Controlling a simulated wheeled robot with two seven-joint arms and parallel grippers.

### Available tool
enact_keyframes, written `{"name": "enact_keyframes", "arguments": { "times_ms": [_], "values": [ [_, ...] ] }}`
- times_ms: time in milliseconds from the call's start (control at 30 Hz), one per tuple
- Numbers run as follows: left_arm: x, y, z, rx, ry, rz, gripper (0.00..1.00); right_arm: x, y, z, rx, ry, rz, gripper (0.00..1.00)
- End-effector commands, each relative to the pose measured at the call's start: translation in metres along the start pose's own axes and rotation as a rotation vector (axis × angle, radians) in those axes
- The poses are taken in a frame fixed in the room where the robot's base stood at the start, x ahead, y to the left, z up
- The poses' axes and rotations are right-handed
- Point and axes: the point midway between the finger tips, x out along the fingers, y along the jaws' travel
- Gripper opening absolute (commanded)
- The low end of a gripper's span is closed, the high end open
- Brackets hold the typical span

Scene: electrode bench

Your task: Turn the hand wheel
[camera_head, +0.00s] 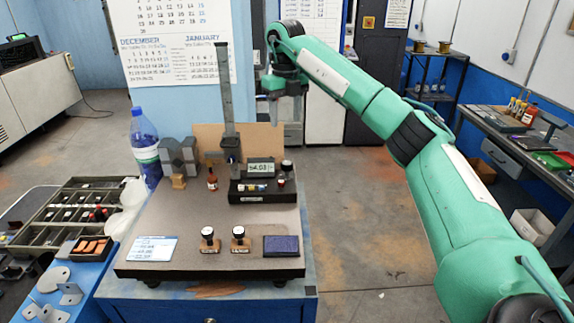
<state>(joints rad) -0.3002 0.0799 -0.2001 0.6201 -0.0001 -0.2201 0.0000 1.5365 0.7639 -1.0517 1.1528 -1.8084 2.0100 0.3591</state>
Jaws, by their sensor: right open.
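I cannot clearly make out a hand wheel. A tall grey column stand (225,105) rises at the back of the bench plate. In front of it, a black box (250,195) carries a small display (261,171), and a dark round knob (287,167) shows at its right. My right gripper (274,115) hangs at the end of the green arm, pointing down, right of the column and above the back right of the plate. It is open, with nothing seen between its fingers. My left gripper is out of view.
Two dark-knobbed pieces on wooden bases (209,240) stand near the front of the grey plate (180,215), beside a dark blue pad (281,245) and a white card (152,248). A blue-capped bottle (144,145) and a parts tray (60,210) are left.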

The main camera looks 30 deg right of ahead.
Motion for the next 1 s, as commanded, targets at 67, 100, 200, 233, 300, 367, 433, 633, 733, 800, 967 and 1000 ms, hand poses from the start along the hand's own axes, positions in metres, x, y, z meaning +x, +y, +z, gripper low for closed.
{"name": "enact_keyframes", "arguments": {
  "times_ms": [67,100,200,233,300,367,433,633,733,800,967,1000],
  "values": [
    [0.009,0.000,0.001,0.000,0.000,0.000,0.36,0.003,-0.001,0.000,-0.152,-0.002,-0.002,0.53],
    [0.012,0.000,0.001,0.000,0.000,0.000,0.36,0.003,-0.001,-0.001,-0.231,-0.002,-0.002,0.53],
    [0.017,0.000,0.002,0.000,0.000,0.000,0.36,0.002,-0.002,-0.001,-0.421,-0.002,-0.002,0.53],
    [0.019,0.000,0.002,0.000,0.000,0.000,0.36,0.002,-0.002,-0.001,-0.471,-0.002,-0.002,0.53],
    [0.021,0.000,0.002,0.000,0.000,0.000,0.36,0.002,-0.003,-0.002,-0.577,-0.002,-0.003,0.53],
    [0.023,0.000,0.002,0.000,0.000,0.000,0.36,0.001,-0.003,-0.002,-0.647,-0.002,-0.003,0.53],
    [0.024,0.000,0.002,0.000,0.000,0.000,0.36,0.001,-0.003,-0.002,-0.709,-0.002,-0.003,0.53],
    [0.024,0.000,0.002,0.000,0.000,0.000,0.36,0.004,-0.003,-0.002,-0.772,0.000,-0.002,0.53],
    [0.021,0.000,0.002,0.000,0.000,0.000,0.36,0.015,-0.004,-0.003,-0.771,0.003,-0.002,0.53],
    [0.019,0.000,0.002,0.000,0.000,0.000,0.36,0.026,-0.004,-0.003,-0.770,0.003,-0.002,0.53],
    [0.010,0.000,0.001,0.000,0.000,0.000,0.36,0.058,-0.004,-0.003,-0.770,0.004,-0.002,0.53],
    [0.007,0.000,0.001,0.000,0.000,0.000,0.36,0.066,-0.004,-0.003,-0.770,0.004,-0.002,0.53]
  ]
}}
